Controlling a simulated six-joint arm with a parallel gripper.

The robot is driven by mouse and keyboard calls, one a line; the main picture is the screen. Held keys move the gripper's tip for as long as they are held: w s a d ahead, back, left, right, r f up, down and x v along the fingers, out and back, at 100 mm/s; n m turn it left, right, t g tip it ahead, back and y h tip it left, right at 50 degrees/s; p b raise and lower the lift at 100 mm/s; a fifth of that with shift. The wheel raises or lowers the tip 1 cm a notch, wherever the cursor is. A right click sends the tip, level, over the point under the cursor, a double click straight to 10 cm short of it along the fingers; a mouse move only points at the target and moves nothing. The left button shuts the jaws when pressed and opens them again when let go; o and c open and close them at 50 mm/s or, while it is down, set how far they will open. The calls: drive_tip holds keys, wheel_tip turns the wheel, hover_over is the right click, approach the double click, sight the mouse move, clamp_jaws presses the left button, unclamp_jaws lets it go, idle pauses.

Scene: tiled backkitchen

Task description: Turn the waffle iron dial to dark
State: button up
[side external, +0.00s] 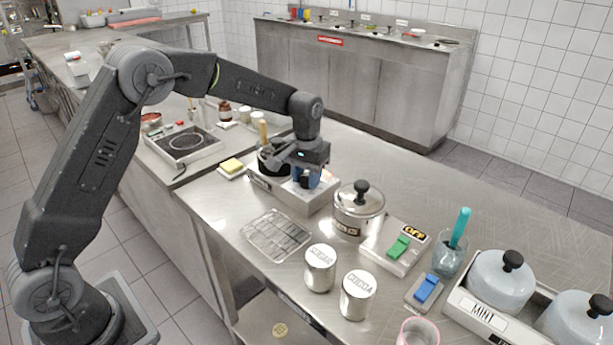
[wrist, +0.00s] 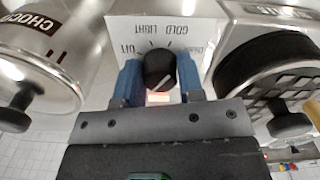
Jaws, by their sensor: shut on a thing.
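The waffle iron (side external: 262,183) has a pale metal base and a dark round plate, partly hidden behind my gripper in the side view. Its dark gridded plate (wrist: 278,70) shows at right in the wrist view. The black dial (wrist: 159,68) sits on a white panel (wrist: 140,28) with tick marks. The dial's pale line slants toward the upper right. My gripper (side external: 304,180) is down at the panel. Its blue fingers (wrist: 159,78) are shut on the dial, one at each side.
A lidded metal pot (side external: 358,212) stands close to the right of the waffle iron. A wire rack (side external: 276,236) lies in front. Canisters (side external: 320,268), a green switch box (side external: 398,247) and a blue switch (side external: 426,289) stand farther right.

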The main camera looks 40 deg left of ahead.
sight(307, 175)
drive_tip(key=m, duration=0.6)
drive_tip(key=shift+m, duration=0.4)
idle(0.4)
drive_tip(key=o, duration=0.9)
drive_tip(key=shift+r, duration=6.9)
